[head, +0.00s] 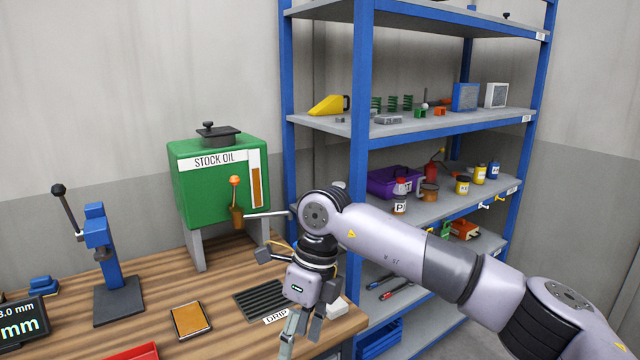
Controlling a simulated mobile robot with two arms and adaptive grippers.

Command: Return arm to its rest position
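My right arm comes in from the right and reaches over the workbench (235,325). Its gripper (303,325) points down beside the drip tray (262,302), at the bench's right end. The fingers are small and partly overlap in the picture, so I cannot tell how far apart they are. I cannot make out an object between them. My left arm and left gripper are not in view.
A green stock oil tank (215,190) stands at the back of the bench. A blue press (105,255), an orange-brown pad (190,320) and a display (20,325) are further left. The loaded blue shelf rack (361,100) stands close behind the arm.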

